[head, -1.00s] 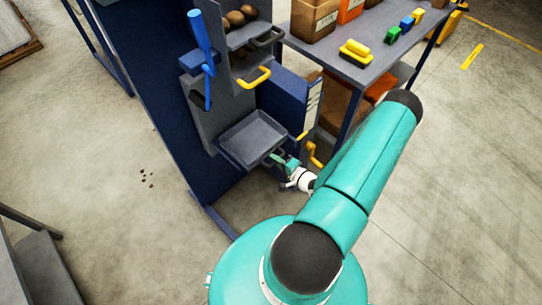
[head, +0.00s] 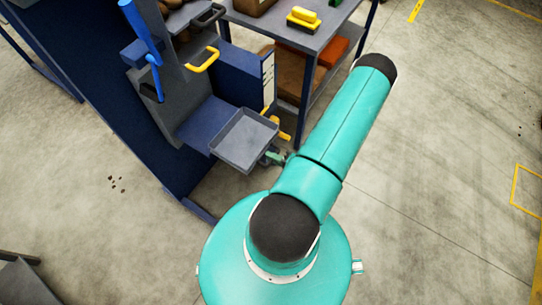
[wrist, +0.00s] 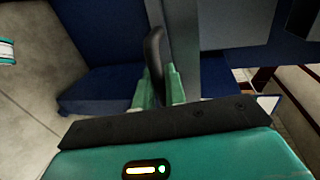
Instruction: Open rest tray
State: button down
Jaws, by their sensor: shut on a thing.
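The rest tray (head: 243,141) is a shallow, empty grey tray low on the front of the grader. It stands out from the grader, with a blue surface (head: 208,121) bare behind it. My gripper (head: 273,157) is at the tray's near right edge, partly hidden by my arm. In the wrist view, the green fingers of my gripper (wrist: 156,88) are shut on a dark upright handle (wrist: 154,50). The handle's lower end is hidden between the fingers.
A yellow handle (head: 202,61) and a blue lever (head: 138,20) are above the tray on the grader. A yellow part (head: 281,134) is close beside my gripper. A workbench (head: 288,35) stands behind at the right. The floor (head: 420,200) on the right is clear.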

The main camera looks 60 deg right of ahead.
jog(key=c, duration=1.5)
grip_release()
jog(key=shift+c, duration=0.2)
jog(key=v, duration=1.3)
jog(key=shift+s, duration=0.4)
jog(key=shift+r, duration=0.1)
